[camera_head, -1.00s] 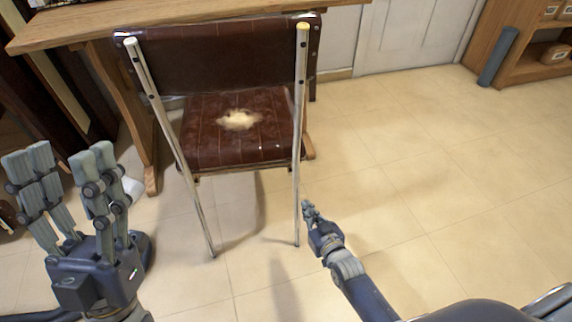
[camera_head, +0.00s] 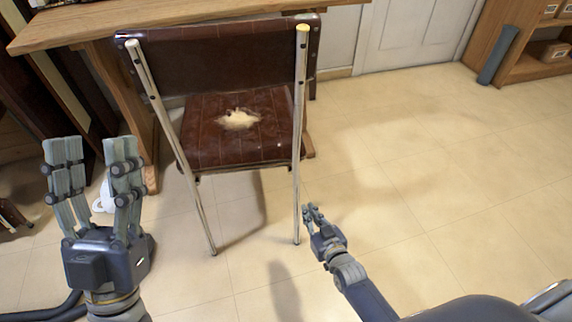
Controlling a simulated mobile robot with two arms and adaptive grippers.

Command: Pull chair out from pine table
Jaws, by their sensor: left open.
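The chair (camera_head: 233,150) has a dark brown seat with a pale worn patch, a brown backrest (camera_head: 225,62) and metal legs. It stands upright with its back toward me, partly under the front of the pine table (camera_head: 190,12). My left gripper (camera_head: 93,150) is open and empty, its fingers pointing up, left of the chair and apart from it. My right gripper (camera_head: 312,210) is low, just right of the chair's right metal leg. It is small in view and partly edge-on, so its opening is unclear. I cannot tell whether it touches the leg.
A white object (camera_head: 104,197) shows behind my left gripper. A wooden shelf unit (camera_head: 535,60) with boxes and a grey cylinder (camera_head: 499,56) stand at the far right. A pale door (camera_head: 415,35) is behind. The tiled floor (camera_head: 430,170) right of the chair is clear.

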